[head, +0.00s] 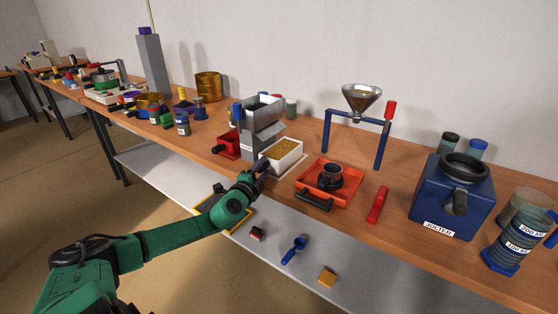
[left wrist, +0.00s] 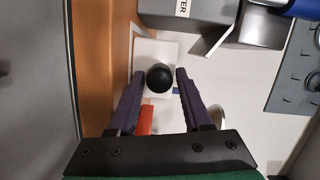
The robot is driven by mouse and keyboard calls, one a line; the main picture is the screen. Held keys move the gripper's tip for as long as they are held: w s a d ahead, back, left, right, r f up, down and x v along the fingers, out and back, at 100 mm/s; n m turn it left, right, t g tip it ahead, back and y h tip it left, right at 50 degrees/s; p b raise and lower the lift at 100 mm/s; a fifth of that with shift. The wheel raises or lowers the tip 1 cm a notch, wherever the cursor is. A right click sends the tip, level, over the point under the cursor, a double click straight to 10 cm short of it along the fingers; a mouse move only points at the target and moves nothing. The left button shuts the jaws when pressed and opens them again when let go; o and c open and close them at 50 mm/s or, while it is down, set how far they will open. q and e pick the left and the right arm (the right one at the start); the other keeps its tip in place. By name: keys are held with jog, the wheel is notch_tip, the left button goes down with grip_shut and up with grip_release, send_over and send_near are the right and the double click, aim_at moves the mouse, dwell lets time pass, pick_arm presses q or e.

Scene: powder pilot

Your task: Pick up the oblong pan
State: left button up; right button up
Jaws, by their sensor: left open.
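A white oblong pan (head: 287,158) filled with tan granules stands on the wooden table, in front of the grey hopper-like splitter (head: 258,125). My left gripper (head: 262,167) is at the near left side of this pan, at the table's front edge. In the left wrist view my left gripper (left wrist: 158,82) is open, with a round black knob (left wrist: 159,77) between its dark fingers. A pale block-like surface (left wrist: 155,52) shows behind the knob. I cannot tell whether the fingers touch the knob. My right gripper is not in view.
A red pan (head: 228,146) is left of the splitter. An orange tray (head: 345,197) with a dark cup (head: 331,173) stands to the right, and a funnel stand (head: 378,150) behind it. A blue jolter (head: 440,208) is farther right. Loose tools lie on the lower shelf (head: 270,272).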

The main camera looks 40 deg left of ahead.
pick_arm(q)
grip_shut()
dwell(1.3)
jog(key=shift+r, duration=0.15)
